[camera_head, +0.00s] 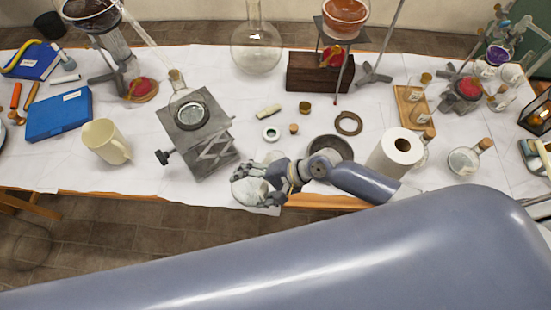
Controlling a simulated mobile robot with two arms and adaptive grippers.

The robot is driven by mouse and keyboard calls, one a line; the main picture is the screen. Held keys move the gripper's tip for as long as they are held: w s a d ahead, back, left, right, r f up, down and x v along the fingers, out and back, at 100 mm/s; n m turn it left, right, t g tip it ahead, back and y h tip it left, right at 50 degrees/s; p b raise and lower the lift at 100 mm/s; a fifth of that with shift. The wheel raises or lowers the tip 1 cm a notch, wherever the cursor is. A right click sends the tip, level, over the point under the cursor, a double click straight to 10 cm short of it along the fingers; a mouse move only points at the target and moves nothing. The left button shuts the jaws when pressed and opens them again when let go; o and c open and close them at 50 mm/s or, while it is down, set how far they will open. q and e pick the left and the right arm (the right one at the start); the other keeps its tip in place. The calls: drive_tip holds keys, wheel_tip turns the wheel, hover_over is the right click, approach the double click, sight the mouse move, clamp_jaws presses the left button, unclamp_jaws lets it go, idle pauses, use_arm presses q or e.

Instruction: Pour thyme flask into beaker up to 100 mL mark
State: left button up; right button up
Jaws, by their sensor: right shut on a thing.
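My right gripper (262,187) is at the front edge of the white-covered table, shut on a clear glass vessel (244,190). The fingers and glare hide much of it, so I cannot tell whether it is the thyme flask or the beaker. A corked round flask with pale contents (464,161) stands at the right, beyond the paper roll. Another glass flask (188,110) sits on the grey lab jack, left of my gripper. Labels are too small to read, so I cannot tell which one holds thyme. No 100 mL mark is legible. My left gripper is out of view.
A cream jug (106,142) stands left of the lab jack (210,157). A dark bowl (330,148) and a paper roll (396,153) are close to my right arm. Small corks and rings lie mid-table. A wooden block (308,75) stands behind. White cloth is clear around the small items.

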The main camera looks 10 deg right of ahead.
drive_tip(key=shift+w+d+r+g+y+b, duration=0.2)
drive_tip(key=shift+r+g+y+b, duration=0.15)
drive_tip(key=shift+r+b, duration=0.35)
idle(2.0)
drive_tip(key=shift+a, duration=0.1)
idle(1.4)
